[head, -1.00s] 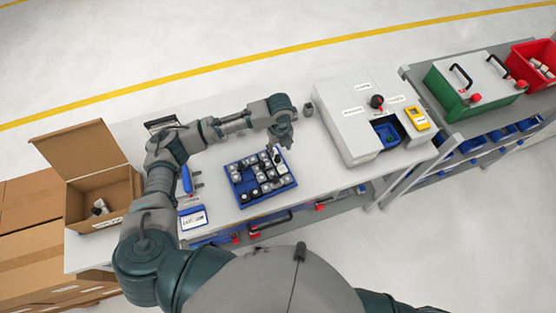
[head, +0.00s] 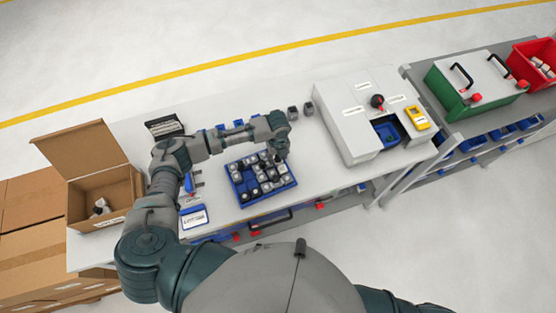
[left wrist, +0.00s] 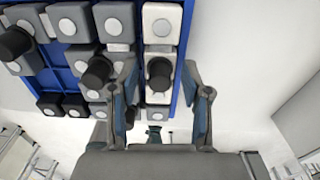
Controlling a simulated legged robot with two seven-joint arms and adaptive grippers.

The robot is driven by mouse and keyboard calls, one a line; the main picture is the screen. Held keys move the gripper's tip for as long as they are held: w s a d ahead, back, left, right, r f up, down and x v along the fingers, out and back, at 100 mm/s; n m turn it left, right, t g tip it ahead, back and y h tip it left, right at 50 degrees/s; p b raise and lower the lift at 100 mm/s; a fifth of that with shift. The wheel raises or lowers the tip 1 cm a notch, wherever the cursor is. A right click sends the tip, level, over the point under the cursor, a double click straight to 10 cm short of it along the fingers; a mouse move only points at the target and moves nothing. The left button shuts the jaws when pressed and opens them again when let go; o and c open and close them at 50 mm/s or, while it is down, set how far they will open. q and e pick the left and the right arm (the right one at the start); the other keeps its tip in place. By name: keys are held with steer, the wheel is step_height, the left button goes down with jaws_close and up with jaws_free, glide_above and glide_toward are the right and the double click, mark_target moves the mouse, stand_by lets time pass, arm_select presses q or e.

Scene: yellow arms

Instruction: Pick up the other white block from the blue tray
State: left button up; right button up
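The blue tray (head: 238,190) lies on the white table and holds several white, grey and black blocks. In the left wrist view its blue edge (left wrist: 185,30) shows at the right of the blocks. A white block (left wrist: 162,24) with a round top lies in the tray's end column. Below it in that view is a light block with a black knob (left wrist: 159,72). My left gripper (left wrist: 160,88) is open, its fingers apart on either side of this knobbed block. In the head view the left gripper (head: 282,150) is over the tray's far right corner. My right gripper is out of view.
A grey-white machine (head: 350,125) stands right of the tray. Two small grey blocks (head: 293,112) sit behind my left wrist. An open cardboard box (head: 100,190) is at the left. A labelled card (head: 194,217) lies left of the tray.

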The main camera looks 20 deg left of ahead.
arm_select(q)
jaws_close()
